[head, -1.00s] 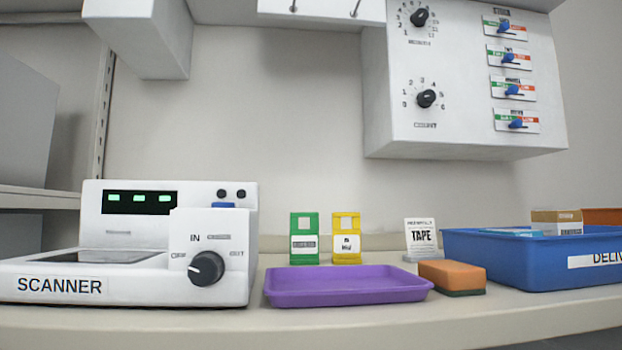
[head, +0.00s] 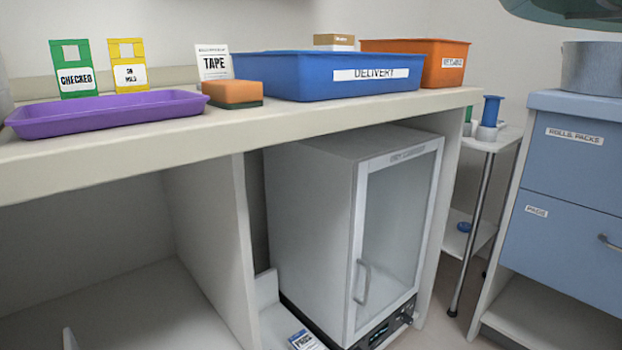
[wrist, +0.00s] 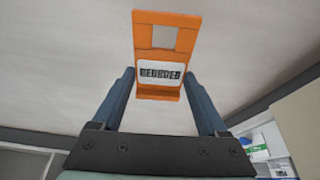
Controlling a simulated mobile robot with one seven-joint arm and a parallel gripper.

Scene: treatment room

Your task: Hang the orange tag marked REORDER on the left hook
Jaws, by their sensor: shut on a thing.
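The orange tag (wrist: 164,38) marked REORDER shows in the wrist view, with a square hole near its top and a white label. My gripper (wrist: 160,90) is shut on the tag's lower part, one finger on each side. The tag is upright in the picture, against a pale surface behind it. My gripper is not in the head view. No hook is in view in the current frames.
A green tag (head: 72,70) and a yellow tag (head: 128,66) stand on the counter behind a purple tray (head: 105,112). An orange sponge (head: 233,93), a blue DELIVERY bin (head: 300,84) and an orange bin (head: 450,56) are to the right. A glass-door cabinet (head: 350,220) stands below.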

